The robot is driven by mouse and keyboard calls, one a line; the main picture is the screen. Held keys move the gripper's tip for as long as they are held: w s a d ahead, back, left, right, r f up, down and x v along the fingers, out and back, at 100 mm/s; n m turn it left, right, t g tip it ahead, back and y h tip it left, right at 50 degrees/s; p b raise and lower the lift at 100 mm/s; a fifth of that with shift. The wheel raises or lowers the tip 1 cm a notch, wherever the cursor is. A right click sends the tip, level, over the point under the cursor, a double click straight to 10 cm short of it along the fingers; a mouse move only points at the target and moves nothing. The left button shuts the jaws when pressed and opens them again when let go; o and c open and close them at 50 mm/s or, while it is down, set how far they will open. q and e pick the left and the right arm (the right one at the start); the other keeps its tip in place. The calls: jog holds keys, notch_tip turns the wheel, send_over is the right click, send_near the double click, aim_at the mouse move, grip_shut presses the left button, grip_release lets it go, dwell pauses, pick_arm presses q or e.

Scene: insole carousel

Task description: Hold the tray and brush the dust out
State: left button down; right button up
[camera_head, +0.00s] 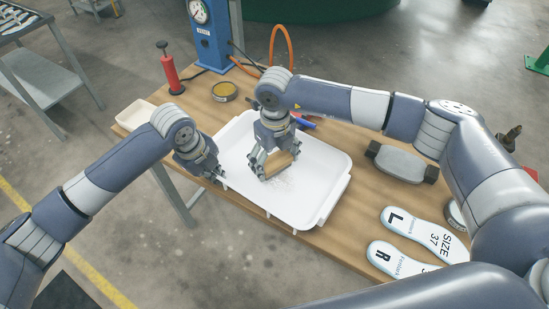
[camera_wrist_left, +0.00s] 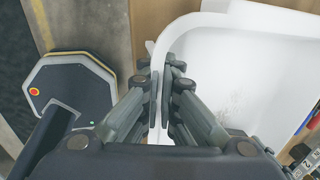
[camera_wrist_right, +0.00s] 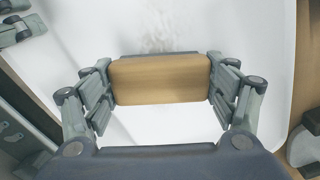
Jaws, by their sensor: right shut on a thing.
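The white tray (camera_head: 318,175) lies on the wooden workbench. My left gripper (camera_head: 215,174) is at its left edge. In the left wrist view its fingers (camera_wrist_left: 162,92) are close together on either side of the tray's rim, shut on it. My right gripper (camera_head: 275,168) is over the tray, shut on the wooden brush block (camera_wrist_right: 160,80). The block is held level across the fingers, low over the tray floor. Its bristles are mostly hidden. Faint grey dust (camera_wrist_right: 160,35) lies on the tray floor beside the brush, also faintly visible in the head view.
Two insoles (camera_head: 398,261) and a grey block-shaped object (camera_head: 400,162) lie on the bench right of the tray. A red hand pump (camera_head: 170,72), a round tin (camera_head: 225,91), a small white bin (camera_head: 135,114) and a blue gauge post (camera_head: 205,38) stand behind.

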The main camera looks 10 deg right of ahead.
aim_at(287, 183)
jog(key=shift+s+d, duration=0.6)
jog(key=shift+s, duration=0.4)
jog(key=shift+s+d, duration=0.65)
jog(key=shift+s, duration=0.35)
jog(key=shift+s+d, duration=0.6)
jog(key=shift+s, duration=0.4)
jog(key=shift+f, duration=0.4)
jog(key=shift+f, duration=0.6)
jog(key=shift+w+a, duration=0.1)
jog(key=shift+w+a, duration=0.25)
jog(key=shift+w, duration=0.25)
jog(key=shift+w+a, duration=0.2)
jog(key=shift+w, duration=0.25)
jog(key=shift+w+a+f, duration=0.1)
jog(key=shift+w+a, duration=0.2)
jog(key=shift+w, duration=0.3)
jog(key=shift+w+a+f, duration=0.1)
jog(key=shift+w+a, duration=0.15)
jog(key=shift+w, duration=0.35)
jog(key=shift+w+a+r, duration=0.1)
jog(key=shift+w+a, duration=0.25)
jog(key=shift+w, duration=0.4)
jog(key=shift+w+a+r, duration=0.1)
jog(key=shift+w+a, duration=0.25)
jog(key=shift+w, duration=0.4)
jog(key=shift+w+a+r, duration=0.1)
jog(key=shift+w+a, duration=0.25)
jog(key=shift+w, duration=0.4)
